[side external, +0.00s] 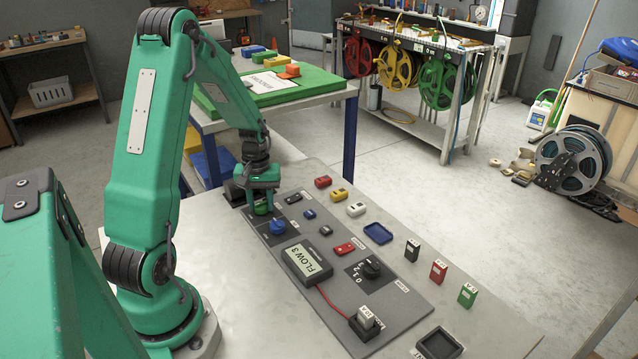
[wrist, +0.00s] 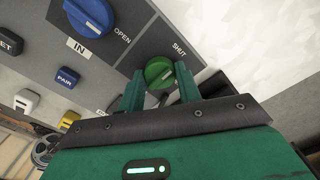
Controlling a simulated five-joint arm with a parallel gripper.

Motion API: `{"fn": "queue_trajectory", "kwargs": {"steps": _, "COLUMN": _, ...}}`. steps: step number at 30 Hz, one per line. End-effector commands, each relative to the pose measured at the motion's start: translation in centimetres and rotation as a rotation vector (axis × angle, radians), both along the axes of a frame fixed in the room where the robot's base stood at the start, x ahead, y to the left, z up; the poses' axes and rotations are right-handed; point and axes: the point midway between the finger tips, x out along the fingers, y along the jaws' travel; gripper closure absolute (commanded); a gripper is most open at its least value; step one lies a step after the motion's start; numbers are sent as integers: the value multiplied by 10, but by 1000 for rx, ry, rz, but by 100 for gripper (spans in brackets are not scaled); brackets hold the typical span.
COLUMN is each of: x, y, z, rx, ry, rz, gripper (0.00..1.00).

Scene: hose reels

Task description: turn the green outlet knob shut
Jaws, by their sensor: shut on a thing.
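The green outlet knob (wrist: 158,70) sits between the two fingers of my gripper (wrist: 160,88) in the wrist view. The fingers are closed on its sides. A pale mark on the knob's face slants up and right, roughly toward the printed word SHUT (wrist: 180,49); its exact angle is hard to tell. In the side view my gripper (side external: 263,192) points down over the panel's far left end, and only a little of the green knob (side external: 262,210) shows below it. The display (side external: 307,262) on the panel reads FLOW 3.
A blue knob (side external: 277,227) stands close beside the green one and also shows in the wrist view (wrist: 90,16). A black dial (side external: 371,267) and several small buttons are farther along the panel. Loose coloured blocks and a blue tray (side external: 378,233) lie to the right.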

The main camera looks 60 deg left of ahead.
Motion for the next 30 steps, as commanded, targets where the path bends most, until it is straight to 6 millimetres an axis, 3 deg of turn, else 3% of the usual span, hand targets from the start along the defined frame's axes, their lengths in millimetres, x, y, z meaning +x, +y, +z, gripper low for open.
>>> {"fn": "queue_trajectory", "kwargs": {"steps": 2, "x": 0, "y": 0, "z": 1, "rx": 1, "ry": -1, "rz": 1, "gripper": 89}}
{"fn": "queue_trajectory", "kwargs": {"steps": 3, "x": 0, "y": 0, "z": 1, "rx": 1, "ry": -1, "rz": 1, "gripper": 64}}
{"fn": "queue_trajectory", "kwargs": {"steps": 6, "x": 0, "y": 0, "z": 1, "rx": 1, "ry": -1, "rz": 1, "gripper": 45}}
{"fn": "queue_trajectory", "kwargs": {"steps": 20, "x": 0, "y": 0, "z": 5, "rx": 1, "ry": -2, "rz": -1, "gripper": 44}}
{"fn": "queue_trajectory", "kwargs": {"steps": 30, "x": 1, "y": 1, "z": 39, "rx": 3, "ry": -3, "rz": 0, "gripper": 44}}
